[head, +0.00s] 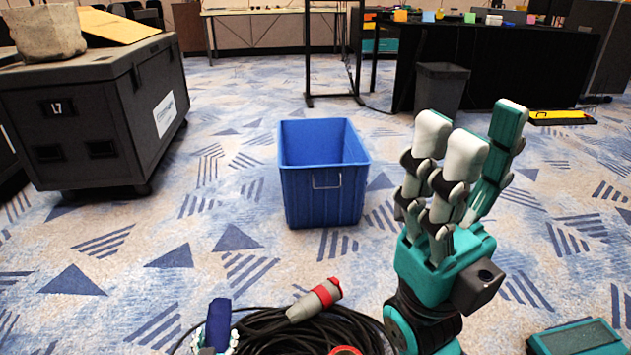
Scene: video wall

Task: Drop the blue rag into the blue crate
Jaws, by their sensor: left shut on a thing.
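The blue crate (325,195) stands upright on the carpet near the middle of the head view. Its open top faces up and its inside looks empty. The blue rag (219,316) shows as a small dark blue piece at the bottom edge, nearer to me than the crate and to its left. My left gripper (217,344) is mostly cut off by the bottom edge and is shut on the rag, apart from the crate. My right gripper (476,132) is raised to the right of the crate, its fingers apart and empty.
A coiled black cable (270,333) with a red and grey plug (315,300) lies in front of the crate. A dark wheeled case (95,115) stands at left. A dark bin (441,90) and a black-draped table (500,60) stand behind. Carpet around the crate is clear.

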